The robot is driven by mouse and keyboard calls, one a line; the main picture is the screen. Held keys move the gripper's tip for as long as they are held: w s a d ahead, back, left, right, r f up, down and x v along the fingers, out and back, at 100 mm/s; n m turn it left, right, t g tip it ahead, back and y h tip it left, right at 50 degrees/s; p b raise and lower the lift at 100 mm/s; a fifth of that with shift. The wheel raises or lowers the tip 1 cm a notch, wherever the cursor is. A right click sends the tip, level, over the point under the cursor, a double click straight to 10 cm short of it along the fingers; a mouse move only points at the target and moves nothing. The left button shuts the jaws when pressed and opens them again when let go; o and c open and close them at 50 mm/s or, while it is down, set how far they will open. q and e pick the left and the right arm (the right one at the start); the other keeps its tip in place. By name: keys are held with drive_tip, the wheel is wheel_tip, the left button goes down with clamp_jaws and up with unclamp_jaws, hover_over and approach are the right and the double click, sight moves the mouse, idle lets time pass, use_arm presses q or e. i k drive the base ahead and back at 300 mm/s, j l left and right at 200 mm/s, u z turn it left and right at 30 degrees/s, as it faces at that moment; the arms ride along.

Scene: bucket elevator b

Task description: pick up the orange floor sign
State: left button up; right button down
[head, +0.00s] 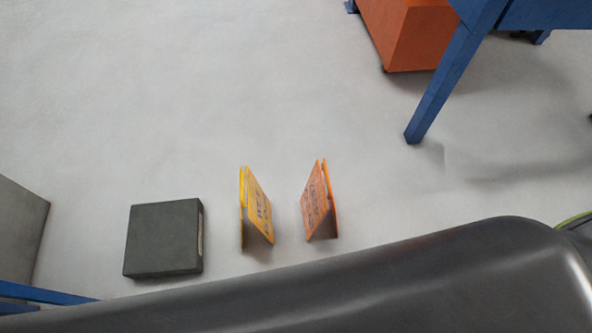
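The orange floor sign (318,204) stands on the grey floor near the lower middle of the head view. It is folded in an A-shape, with dark markings on its left panel. A similar yellow floor sign (256,207) stands just to its left, with a gap between them. Neither of my grippers is in view, and nothing is touching the orange sign. A large dark smooth shape fills the bottom of the view, below both signs.
A dark grey box (163,238) lies left of the yellow sign. A blue leg (452,80) and an orange block-like body (415,38) stand at the upper right. A grey panel (18,225) is at the left edge. The floor (190,90) beyond the signs is clear.

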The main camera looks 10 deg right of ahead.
sight(313, 205)
drive_tip(key=z, duration=0.65)
drive_tip(key=l+u, duration=0.1)
drive_tip(key=u, duration=0.15)
drive_tip(key=i+l+u, duration=0.1)
drive_tip(key=l+u, duration=0.35)
drive_tip(key=l, duration=0.25)
drive_tip(key=l+u, duration=0.45)
drive_tip(key=l, duration=0.25)
